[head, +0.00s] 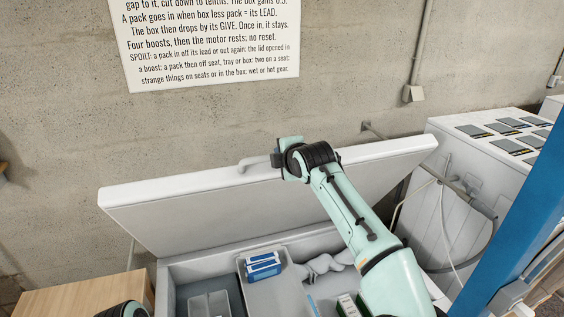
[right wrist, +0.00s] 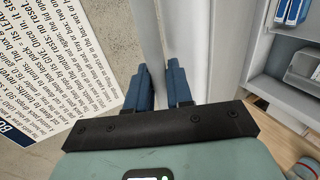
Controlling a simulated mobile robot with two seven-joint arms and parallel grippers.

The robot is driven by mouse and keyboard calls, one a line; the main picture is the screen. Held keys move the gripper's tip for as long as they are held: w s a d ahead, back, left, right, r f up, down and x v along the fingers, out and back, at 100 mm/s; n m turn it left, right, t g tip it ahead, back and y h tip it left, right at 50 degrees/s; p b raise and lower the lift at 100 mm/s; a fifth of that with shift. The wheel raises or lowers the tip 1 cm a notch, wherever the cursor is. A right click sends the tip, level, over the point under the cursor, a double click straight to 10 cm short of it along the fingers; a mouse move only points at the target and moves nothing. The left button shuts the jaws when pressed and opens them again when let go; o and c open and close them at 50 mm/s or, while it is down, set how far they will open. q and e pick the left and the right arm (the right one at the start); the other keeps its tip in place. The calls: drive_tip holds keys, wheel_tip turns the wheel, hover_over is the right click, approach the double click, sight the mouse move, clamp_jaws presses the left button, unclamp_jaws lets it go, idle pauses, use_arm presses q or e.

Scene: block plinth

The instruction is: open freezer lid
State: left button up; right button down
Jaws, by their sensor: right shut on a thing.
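The white freezer lid (head: 180,205) stands raised and tilted back towards the wall, with the freezer box (head: 166,285) open below it. The pale handle (head: 249,164) is on the lid's upper front edge. My right gripper (head: 272,160) is at that edge, shut on the handle. In the right wrist view my two dark blue fingers (right wrist: 161,72) are at the pale lid edge (right wrist: 180,25); the grip itself is partly hidden. My left gripper is out of sight.
Inside the freezer are a grey bin with blue packs (head: 263,266), a grey lumpy thing (head: 325,264) and a grey tray (head: 210,303). A wooden surface (head: 80,292) is left, a white cabinet (head: 470,180) right, and a blue post (head: 515,225) at right front. A sign (head: 210,45) hangs behind.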

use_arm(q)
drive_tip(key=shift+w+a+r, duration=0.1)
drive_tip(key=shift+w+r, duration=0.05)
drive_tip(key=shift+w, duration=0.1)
use_arm(e)
drive_tip(key=shift+w+a+f, duration=0.15)
drive_tip(key=shift+w+f, duration=0.2)
drive_tip(key=shift+f, duration=0.1)
drive_tip(key=c, duration=1.1)
unclamp_jaws()
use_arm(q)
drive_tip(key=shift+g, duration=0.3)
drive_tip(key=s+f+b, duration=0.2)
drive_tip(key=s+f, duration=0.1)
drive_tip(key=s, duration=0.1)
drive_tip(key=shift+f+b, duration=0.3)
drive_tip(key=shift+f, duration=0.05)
use_arm(e)
drive_tip(key=v, duration=1.3)
drive_tip(key=shift+r, duration=0.5)
